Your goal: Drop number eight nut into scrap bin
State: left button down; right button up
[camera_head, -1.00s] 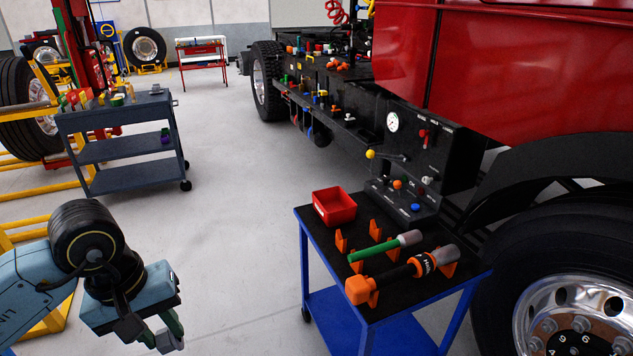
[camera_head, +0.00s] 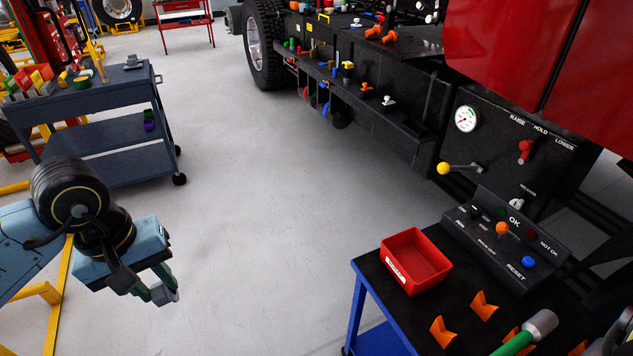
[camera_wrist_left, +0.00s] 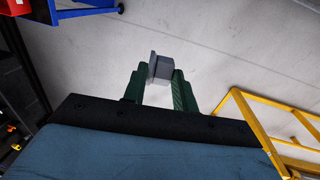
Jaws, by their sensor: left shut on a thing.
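My left gripper (camera_head: 160,292) is at the lower left of the head view, above open floor. Its green fingers are shut on a grey nut (camera_head: 165,293). The wrist view shows the nut (camera_wrist_left: 160,69) held at the fingertips (camera_wrist_left: 161,82). No number can be read on it. A red open-topped bin (camera_head: 416,262) stands on the black top of the blue cart, far to the right of the gripper. It looks empty, and the label on its front is too small to read. My right gripper is not in view.
The blue cart (camera_head: 361,300) also carries orange holders (camera_head: 484,305) and a green-handled tool (camera_head: 527,333). Behind it stands a control panel (camera_head: 505,235) beside the red truck. A grey trolley (camera_head: 100,98) is at the left. The floor between is clear.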

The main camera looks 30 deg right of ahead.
aim_at(410, 270)
jog(key=u, duration=0.6)
jog(key=i, duration=1.2)
jog(key=u, duration=0.5)
jog(key=i, duration=0.6)
jog(key=z, duration=5.15)
jog(key=i, duration=0.5)
jog(key=z, duration=0.05)
